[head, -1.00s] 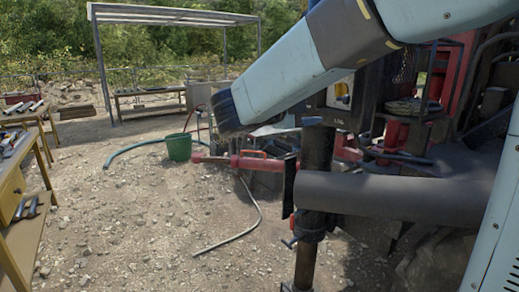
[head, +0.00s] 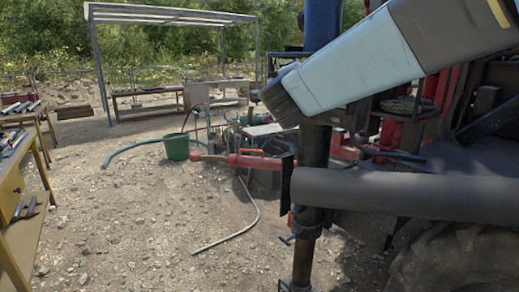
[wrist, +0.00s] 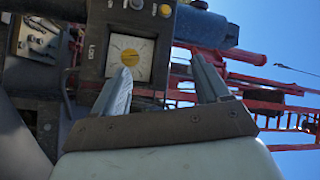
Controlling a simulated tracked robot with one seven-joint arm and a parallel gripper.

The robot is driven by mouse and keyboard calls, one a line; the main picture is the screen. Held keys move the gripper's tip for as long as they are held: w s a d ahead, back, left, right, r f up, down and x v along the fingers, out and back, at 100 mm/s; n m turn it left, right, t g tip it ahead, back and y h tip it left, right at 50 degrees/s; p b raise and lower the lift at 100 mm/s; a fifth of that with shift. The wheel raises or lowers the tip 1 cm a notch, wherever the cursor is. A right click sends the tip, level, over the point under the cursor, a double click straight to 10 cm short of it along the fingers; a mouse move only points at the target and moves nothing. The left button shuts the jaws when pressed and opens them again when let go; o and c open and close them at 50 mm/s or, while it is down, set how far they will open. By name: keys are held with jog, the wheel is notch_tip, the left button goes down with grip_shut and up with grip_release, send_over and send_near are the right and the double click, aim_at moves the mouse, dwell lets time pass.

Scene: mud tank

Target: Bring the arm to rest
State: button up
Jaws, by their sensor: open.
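My gripper (wrist: 165,80) shows in the wrist view with its two grey fingers spread apart and nothing between them. My gripper is not seen in the head view.
A dark upright pole (head: 312,165) and a thick grey horizontal cylinder (head: 400,193) stand close at the right, with a large tyre (head: 450,265) below. A green bucket (head: 177,147) and a hose (head: 230,237) lie on open gravel. A yellow workbench (head: 22,215) is at left.

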jog(key=s+d+f+n+g+y, duration=0.1)
jog(key=s+d+f+n+g, duration=0.3)
jog(key=s, duration=0.4)
jog(key=s+d+f+n+g+y, duration=0.2)
jog(key=s+d+f+n+g, duration=0.2)
jog(key=s+f, duration=0.4)
jog(key=s+d+f+n+g+y, duration=0.1)
jog(key=s+d+f+n+g, duration=0.3)
jog(key=s+f+n, duration=0.3)
jog(key=shift+s+d+n+g+y, duration=0.35)
jog(key=shift+s+d+n, duration=0.3)
jog(key=shift+s, duration=0.25)
jog(key=shift+c, duration=0.3)
